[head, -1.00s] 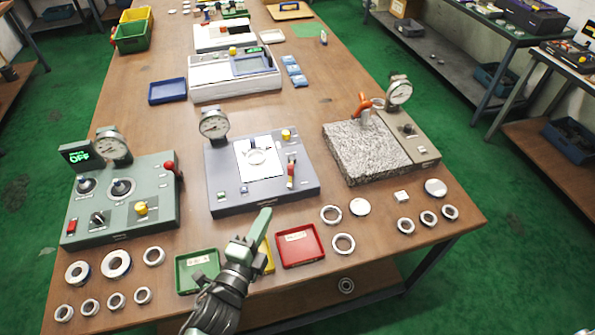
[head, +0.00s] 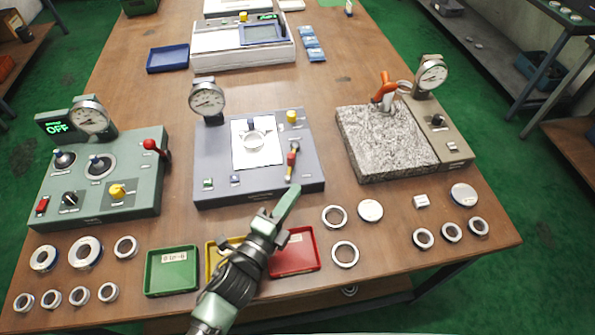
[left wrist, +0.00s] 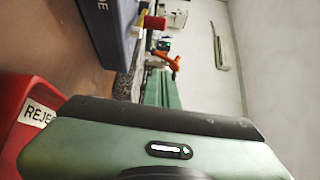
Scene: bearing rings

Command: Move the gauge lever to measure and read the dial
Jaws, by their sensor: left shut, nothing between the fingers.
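The grey-blue gauge station (head: 215,165) stands mid-table with a round dial (head: 207,100). A bearing ring (head: 253,140) sits on its white plate (head: 240,160). Its red-handled lever (head: 292,160) stands at the right side of the panel; a red grip (left wrist: 154,22) shows near the top of the left wrist view. My left gripper (head: 286,203) is shut and empty, its tips by the station's front right edge, below the lever and apart from it in the picture. Its green fingers (left wrist: 160,90) also show in the wrist view. The dial's reading is too small to tell. My right gripper is out of view.
A green station (head: 150,200) with a display reading OFF stands left. A granite block (head: 385,150) with an orange handle (head: 384,88) stands right. Green (head: 150,287), yellow (head: 210,262) and red (head: 315,262) trays lie in front, with several loose rings on both sides.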

